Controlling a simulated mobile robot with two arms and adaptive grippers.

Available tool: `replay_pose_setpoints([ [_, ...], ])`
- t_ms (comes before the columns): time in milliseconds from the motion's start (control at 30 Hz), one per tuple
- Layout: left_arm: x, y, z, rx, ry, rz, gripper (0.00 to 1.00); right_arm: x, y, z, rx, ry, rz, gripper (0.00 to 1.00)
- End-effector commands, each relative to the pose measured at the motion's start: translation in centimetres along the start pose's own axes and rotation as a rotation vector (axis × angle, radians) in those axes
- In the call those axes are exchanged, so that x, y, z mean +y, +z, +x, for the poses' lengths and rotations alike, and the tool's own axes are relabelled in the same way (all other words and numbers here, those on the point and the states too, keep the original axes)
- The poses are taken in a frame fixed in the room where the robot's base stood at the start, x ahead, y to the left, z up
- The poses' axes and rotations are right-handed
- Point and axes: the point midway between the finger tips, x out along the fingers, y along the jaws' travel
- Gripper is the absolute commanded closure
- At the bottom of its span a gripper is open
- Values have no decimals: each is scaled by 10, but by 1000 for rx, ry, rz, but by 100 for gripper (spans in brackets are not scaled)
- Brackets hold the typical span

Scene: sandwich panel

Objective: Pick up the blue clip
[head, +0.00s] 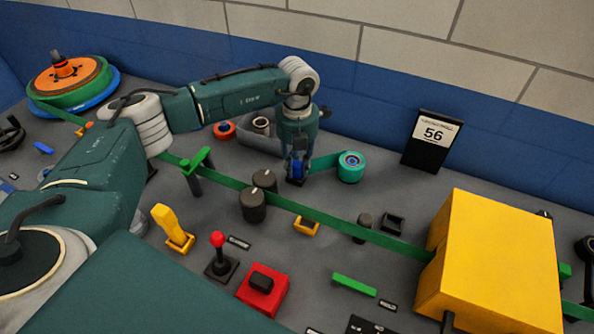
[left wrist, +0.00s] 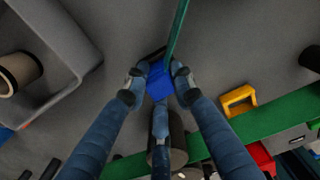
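The blue clip (left wrist: 160,82) shows in the left wrist view, between the tips of my left gripper (left wrist: 160,79). In the head view, my left gripper (head: 297,163) points down over the panel, with blue (head: 296,172) at its tips. Two fingers flank the clip and a third lies on its near side. The fingertips are close to the clip's edges; I cannot tell whether they press on it. The fingers hide part of the clip. A dark piece shows just behind it. My right gripper is not in view.
A green belt (head: 341,227) crosses the panel beside dark knobs (head: 253,206). A teal roll (head: 351,167) has its strip running to my left gripper. A grey tray (left wrist: 55,60) lies to the left in the wrist view. A yellow box (head: 497,265) stands at right.

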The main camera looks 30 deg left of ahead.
Motion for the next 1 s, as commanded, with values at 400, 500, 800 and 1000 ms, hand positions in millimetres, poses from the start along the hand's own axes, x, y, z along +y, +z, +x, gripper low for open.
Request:
replay_pose_setpoints([
  [400, 0, 0, -2, -2, -1, 0, 100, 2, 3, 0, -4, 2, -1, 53],
  [500, 0, 1, -7, -3, -1, 0, 100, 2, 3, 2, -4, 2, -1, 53],
  [800, 0, 2, -59, -8, -2, 0, 100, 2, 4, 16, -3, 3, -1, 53],
  [1000, 0, 2, -119, -8, -2, 0, 100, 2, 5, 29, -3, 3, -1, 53],
])
